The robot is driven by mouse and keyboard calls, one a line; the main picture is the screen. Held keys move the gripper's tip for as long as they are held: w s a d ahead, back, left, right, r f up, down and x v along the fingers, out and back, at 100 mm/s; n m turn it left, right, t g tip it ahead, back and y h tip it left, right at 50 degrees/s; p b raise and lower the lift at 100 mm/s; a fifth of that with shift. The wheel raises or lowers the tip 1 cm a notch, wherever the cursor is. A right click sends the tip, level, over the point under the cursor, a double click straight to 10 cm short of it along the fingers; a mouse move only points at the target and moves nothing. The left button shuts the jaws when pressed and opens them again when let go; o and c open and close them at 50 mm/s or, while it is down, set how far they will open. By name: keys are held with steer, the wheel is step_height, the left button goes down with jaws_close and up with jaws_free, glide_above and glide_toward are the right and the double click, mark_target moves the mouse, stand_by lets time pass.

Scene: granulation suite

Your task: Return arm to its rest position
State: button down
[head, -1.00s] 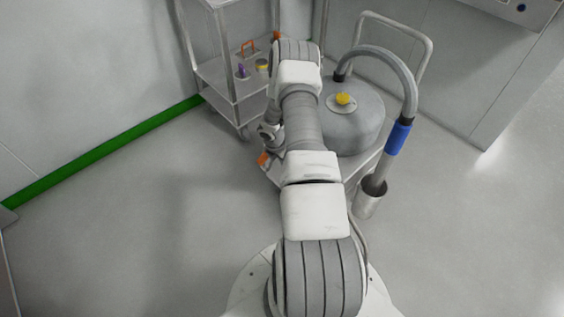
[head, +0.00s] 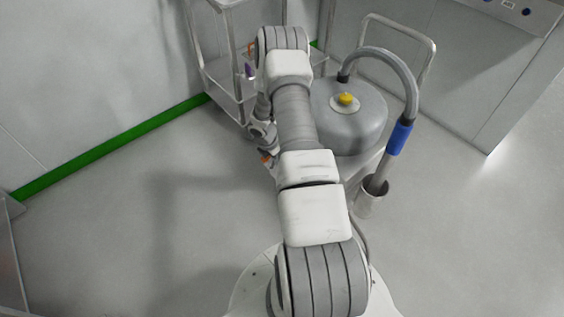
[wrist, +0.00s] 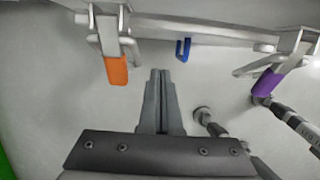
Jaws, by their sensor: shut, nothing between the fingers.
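My arm (head: 297,115) stretches forward from my base across the middle of the head view, with its far end bent down. My gripper (wrist: 160,72) shows in the wrist view with its two grey fingers together and nothing between them. It points toward a pale metal bar (wrist: 200,30) and appears apart from it. In the head view the fingers are hidden or too small to make out.
A grey round vessel (head: 350,118) with a yellow knob (head: 346,99) and a blue-gripped hose (head: 399,138) stands right of my arm. A metal shelf cart (head: 222,77) is behind left. Orange (wrist: 116,70) and purple (wrist: 267,83) handles flank my gripper. Left floor is clear.

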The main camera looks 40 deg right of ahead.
steer(key=a+r+m+t+h+p, duration=0.1)
steer(key=a+r+m, duration=0.3)
steer(key=r, duration=1.3)
steer(key=a+r+m+t, duration=0.1)
steer(key=a+r+m, duration=0.25)
steer(key=r, duration=1.35)
steer(key=s+a+r+m+t+y, duration=0.2)
steer(key=s+a+r+m, duration=0.6)
steer(key=s+a+r, duration=0.75)
steer(key=s+a+r+m+t+y, duration=0.1)
steer(key=s+a+r+m+y, duration=0.2)
steer(key=s, duration=0.4)
step_height(320, 180, up, 19)
steer(key=h+p, duration=0.1)
steer(key=p, duration=1.9)
steer(key=shift+w+a+r, duration=0.2)
steer(key=shift+a, duration=0.1)
steer(key=shift+d, duration=0.15)
